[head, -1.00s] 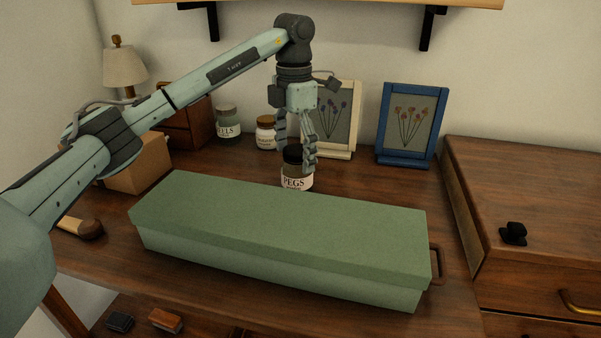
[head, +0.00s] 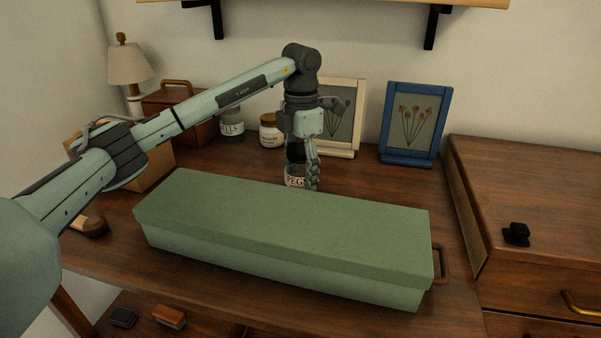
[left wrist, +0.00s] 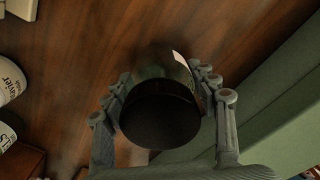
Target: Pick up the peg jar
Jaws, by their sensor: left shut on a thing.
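The peg jar (head: 295,181) stands upright on the wooden desk behind the long green box. It has a black lid and a pale label reading PEGS, part of which is covered by a finger. My left gripper (head: 302,172) comes down over it from above, with its fingers closed around the jar's sides. In the left wrist view the jar's dark lid (left wrist: 160,115) sits between the two fingers. I cannot tell any gap under the jar. My right gripper is not in view.
The green box (head: 290,225) lies close in front of the jar. Behind stand a white jar (head: 269,132), another labelled jar (head: 231,124), a cream picture frame (head: 343,152) and a blue picture frame (head: 411,125). A shelf (head: 330,3) hangs above.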

